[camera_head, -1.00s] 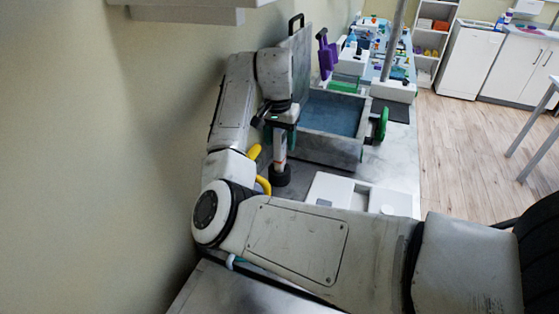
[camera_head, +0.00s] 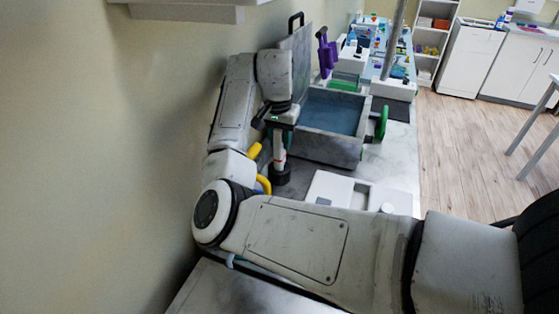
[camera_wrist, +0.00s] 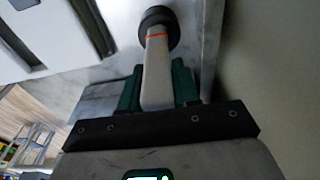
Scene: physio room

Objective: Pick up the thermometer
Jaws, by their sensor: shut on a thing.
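The thermometer (camera_head: 280,154) is a white stick with an orange band, upright beside the grey box. In the wrist view the thermometer (camera_wrist: 157,68) runs between my green fingers, with the orange band beyond them. My gripper (camera_head: 281,135) is shut on its upper part, and my gripper also shows in the wrist view (camera_wrist: 157,88). A round black base (camera_head: 281,175) is at its lower end. I cannot tell whether this base is part of the thermometer or a separate stand. The top of the stick is hidden by my gripper.
An open grey box (camera_head: 325,148) with a blue inside and raised lid (camera_head: 299,58) stands right behind my gripper. A white tray (camera_head: 325,187) lies in front right. A yellow curved thing (camera_head: 263,185) is close to my arm. The wall is close on the left.

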